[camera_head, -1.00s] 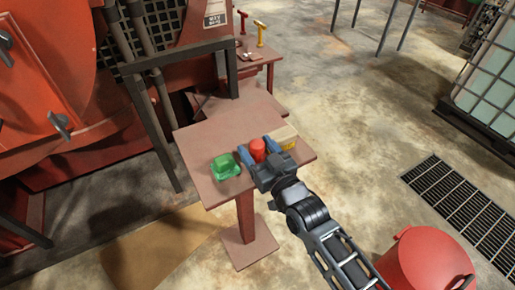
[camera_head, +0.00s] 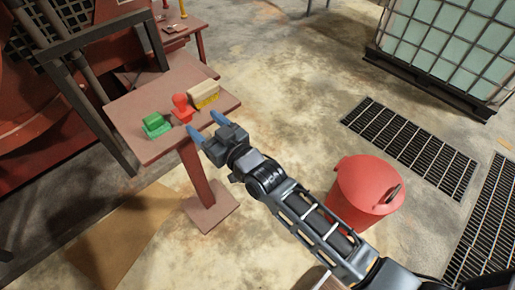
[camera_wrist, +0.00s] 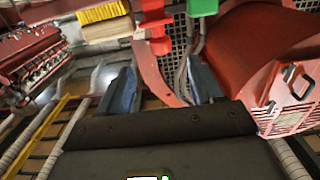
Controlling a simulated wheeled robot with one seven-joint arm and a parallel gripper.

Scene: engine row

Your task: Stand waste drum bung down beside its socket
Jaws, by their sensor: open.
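A red piece (camera_head: 181,108), which I take for the bung, stands on the small brown table (camera_head: 160,82). It has a rounded upper part over a wider lower part. It sits between a green block-like piece (camera_head: 155,125) and a cream and yellow brush-like block (camera_head: 204,95). The wrist view also shows the red piece (camera_wrist: 156,25) beyond the fingers. I cannot make out which piece is the socket.
A red bucket-like drum (camera_head: 365,192) stands on the floor right of my arm. Floor grates (camera_head: 410,145) and a caged pale tank (camera_head: 445,42) lie further right. Red machinery with dark bars (camera_head: 85,95) borders the table at left. The floor beyond the table is open.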

